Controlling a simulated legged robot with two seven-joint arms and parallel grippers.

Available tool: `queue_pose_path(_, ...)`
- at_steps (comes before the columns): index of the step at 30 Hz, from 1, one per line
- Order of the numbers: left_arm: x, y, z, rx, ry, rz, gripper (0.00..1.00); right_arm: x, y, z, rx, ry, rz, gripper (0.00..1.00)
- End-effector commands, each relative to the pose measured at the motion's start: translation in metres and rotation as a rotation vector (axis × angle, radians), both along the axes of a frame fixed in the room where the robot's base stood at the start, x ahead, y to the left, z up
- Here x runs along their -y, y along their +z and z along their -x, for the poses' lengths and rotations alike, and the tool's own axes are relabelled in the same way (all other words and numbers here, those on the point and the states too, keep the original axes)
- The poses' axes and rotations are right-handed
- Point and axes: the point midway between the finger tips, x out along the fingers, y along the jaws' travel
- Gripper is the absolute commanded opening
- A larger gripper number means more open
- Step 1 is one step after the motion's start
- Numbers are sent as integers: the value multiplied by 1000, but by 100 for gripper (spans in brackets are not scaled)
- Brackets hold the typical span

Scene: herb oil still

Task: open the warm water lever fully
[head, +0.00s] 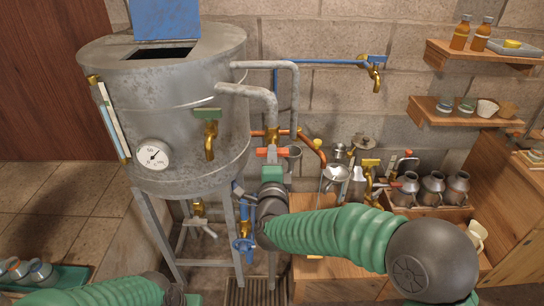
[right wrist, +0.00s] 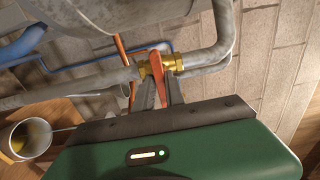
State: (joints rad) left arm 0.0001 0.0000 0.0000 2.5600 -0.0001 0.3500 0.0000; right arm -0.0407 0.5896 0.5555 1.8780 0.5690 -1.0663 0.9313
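The red-orange lever (head: 271,152) sits on a brass valve in the pipework right of the metal tank (head: 185,85). I take it as the warm water lever; no label is readable. In the right wrist view the lever (right wrist: 158,62) stands across the brass fitting (right wrist: 174,62), its handle reaching down between my dark fingers. My right gripper (right wrist: 160,92) is open around the handle, with narrow gaps; contact is unclear. In the head view my right gripper (head: 270,172) is just below the lever.
Grey pipes (head: 262,95) curve close above the lever. A blue pipe with a brass tap (head: 375,77) runs along the wall. A blue valve (head: 242,243) stands below. Metal cans (head: 432,188) and pots crowd the right. A cup (right wrist: 30,138) is near my gripper.

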Motion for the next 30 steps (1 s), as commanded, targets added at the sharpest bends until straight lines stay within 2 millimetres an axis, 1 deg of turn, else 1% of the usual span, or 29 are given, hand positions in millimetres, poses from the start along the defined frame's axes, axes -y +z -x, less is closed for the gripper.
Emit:
queue_pose_path(1,0,0,0,0,0,0,34,0,0,0,-1,0,0,7)
queue_pose_path(3,0,0,0,0,0,0,34,0,0,0,-1,-1,0,0)
queue_pose_path(17,0,0,0,0,0,0,34,0,-2,0,-5,0,23,0)
queue_pose_path(23,0,-1,0,0,0,0,34,-1,-3,1,-6,1,108,0)
queue_pose_path(30,0,-1,0,0,0,0,34,-1,-4,1,-8,2,296,0)
